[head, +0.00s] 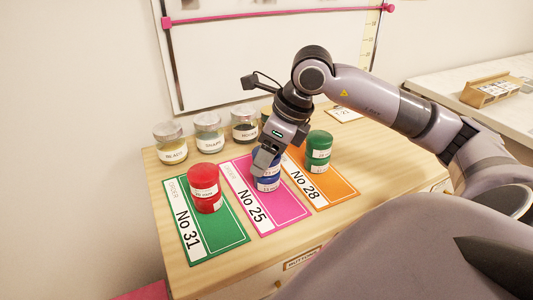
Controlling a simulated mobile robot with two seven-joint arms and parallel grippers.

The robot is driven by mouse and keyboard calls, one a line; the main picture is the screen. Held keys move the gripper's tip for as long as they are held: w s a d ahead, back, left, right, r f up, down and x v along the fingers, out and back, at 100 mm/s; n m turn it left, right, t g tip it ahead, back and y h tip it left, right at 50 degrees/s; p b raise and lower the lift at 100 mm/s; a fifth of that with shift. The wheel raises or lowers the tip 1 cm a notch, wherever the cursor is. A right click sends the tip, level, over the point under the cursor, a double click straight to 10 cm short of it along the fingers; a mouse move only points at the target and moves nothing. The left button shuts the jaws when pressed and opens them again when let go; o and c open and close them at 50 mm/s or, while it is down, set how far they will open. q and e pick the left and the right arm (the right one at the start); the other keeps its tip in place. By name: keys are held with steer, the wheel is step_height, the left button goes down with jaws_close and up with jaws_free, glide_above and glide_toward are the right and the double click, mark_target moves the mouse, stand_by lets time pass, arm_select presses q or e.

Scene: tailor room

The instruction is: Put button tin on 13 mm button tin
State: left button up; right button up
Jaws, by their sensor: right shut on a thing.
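My right gripper (266,159) points down over the pink No 25 card and is shut on the upper of two blue tins. The lower blue tin (268,184) stands on the pink card (287,210). The upper tin is partly hidden by the fingers and sits directly above the lower one; I cannot tell whether they touch. The blue tins' labels are too small to read. Two red tins (205,189) are stacked on the green No 31 card (207,241). Two green tins (318,151) are stacked by the orange No 28 card (325,190). My left gripper is not in view.
Several lidded jars stand along the back, including a yellow one (171,149), a middle one (208,138) and a dark one (245,130). A white board (250,55) is on the wall behind.

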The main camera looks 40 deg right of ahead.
steer(key=shift+f, duration=0.1)
steer(key=o, duration=1.2)
steer(key=shift+r, duration=0.2)
steer(key=p+v, duration=0.1)
steer(key=v, duration=1.1)
steer(key=shift+f, duration=0.1)
